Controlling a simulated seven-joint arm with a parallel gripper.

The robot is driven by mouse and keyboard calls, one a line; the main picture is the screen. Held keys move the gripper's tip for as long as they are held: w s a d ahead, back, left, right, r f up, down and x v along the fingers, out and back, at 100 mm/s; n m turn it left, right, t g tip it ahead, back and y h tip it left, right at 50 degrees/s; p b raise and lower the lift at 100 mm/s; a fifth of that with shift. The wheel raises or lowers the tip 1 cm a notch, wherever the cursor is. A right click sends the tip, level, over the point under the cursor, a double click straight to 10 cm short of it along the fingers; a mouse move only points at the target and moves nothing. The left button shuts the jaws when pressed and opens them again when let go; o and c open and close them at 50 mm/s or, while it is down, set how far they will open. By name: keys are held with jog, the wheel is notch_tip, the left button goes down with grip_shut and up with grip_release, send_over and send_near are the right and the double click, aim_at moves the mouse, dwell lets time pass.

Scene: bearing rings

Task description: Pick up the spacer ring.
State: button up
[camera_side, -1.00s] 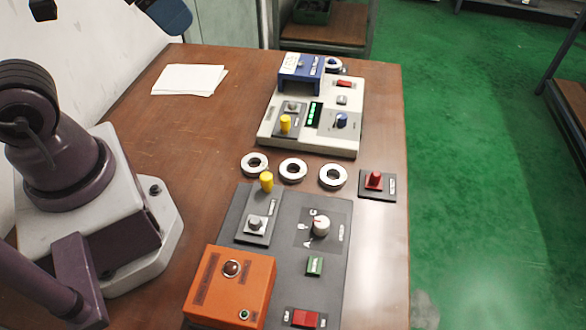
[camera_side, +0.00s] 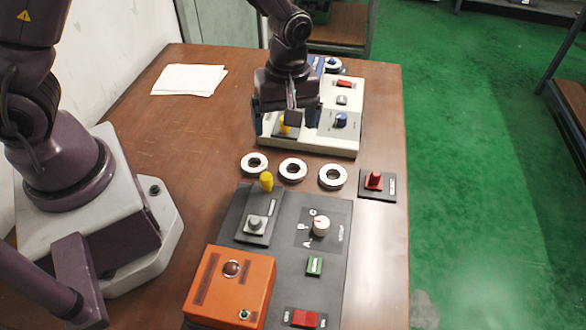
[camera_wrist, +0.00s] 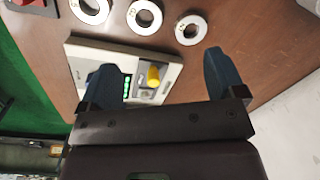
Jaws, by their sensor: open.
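Three light metal rings with dark holes lie flat in a row on the table: a left ring (camera_side: 255,171), a middle ring (camera_side: 292,179) and a right ring (camera_side: 333,185). I cannot tell which is the spacer ring, as their markings are too small to read. In the wrist view the row is reversed, with the side view's left ring (camera_wrist: 179,30) at the right and the middle ring (camera_wrist: 132,18) beside it. My gripper (camera_side: 287,122) is open and empty, above the pale control panel and behind the rings. Its blue fingers also show in the wrist view (camera_wrist: 160,60).
The pale panel (camera_side: 310,145) with a yellow knob (camera_wrist: 154,76) is under my gripper. A grey panel (camera_side: 335,255) with a yellow-topped lever (camera_side: 267,182) and an orange box (camera_side: 255,285) stand in front of the rings. Another ring (camera_side: 334,69) is at the back.

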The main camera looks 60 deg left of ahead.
jog(key=w+n, duration=0.2)
jog(key=n, duration=0.2)
send_near(292, 172)
jog(key=shift+t, duration=0.4)
jog(key=f, duration=0.7)
jog(key=shift+s+a+f, duration=0.1)
jog(key=shift+s+f, duration=0.15)
jog(key=shift+s, duration=0.1)
jog(key=c, duration=1.1)
jog(key=shift+c, duration=0.2)
jog(key=shift+r, duration=0.2)
